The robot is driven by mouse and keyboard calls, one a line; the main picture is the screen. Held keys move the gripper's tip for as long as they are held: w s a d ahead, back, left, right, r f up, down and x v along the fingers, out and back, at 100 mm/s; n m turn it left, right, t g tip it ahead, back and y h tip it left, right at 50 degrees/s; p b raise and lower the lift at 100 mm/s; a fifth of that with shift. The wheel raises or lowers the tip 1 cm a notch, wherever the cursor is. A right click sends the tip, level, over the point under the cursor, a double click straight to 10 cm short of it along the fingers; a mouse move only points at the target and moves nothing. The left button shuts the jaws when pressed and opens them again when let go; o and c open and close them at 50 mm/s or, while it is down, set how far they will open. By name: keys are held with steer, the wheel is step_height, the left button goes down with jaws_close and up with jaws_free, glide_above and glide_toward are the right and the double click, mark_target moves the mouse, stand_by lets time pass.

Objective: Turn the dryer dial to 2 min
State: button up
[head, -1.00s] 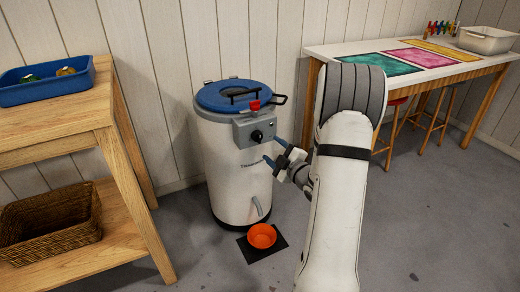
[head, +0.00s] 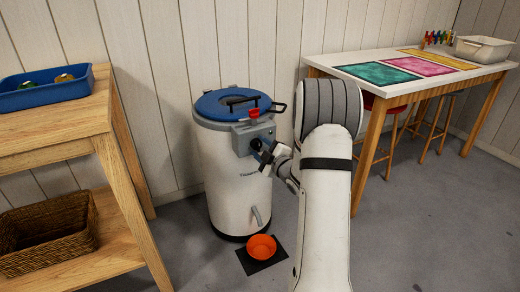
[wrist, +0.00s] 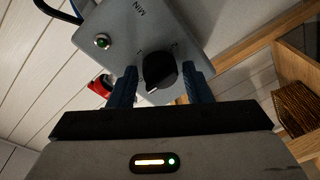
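The dryer (head: 232,190) is a white drum with a blue lid (head: 220,104) and a grey control box (head: 240,135) on its front. The black round dial (wrist: 160,70) sits on the box's face, with a white pointer mark toward the lower left in the wrist picture. My gripper (head: 262,153) is at the dial. In the wrist view my gripper (wrist: 162,85) has one blue finger on each side of the dial, with narrow gaps showing, so it looks open around it.
A green lamp (wrist: 102,40) is beside the dial. A red part (head: 253,113) is on top of the box. A wooden shelf (head: 60,140) is left, a table (head: 340,62) right.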

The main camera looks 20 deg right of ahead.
steer(key=c, duration=0.6)
steer(key=shift+a, duration=0.15)
steer(key=shift+c, duration=0.4)
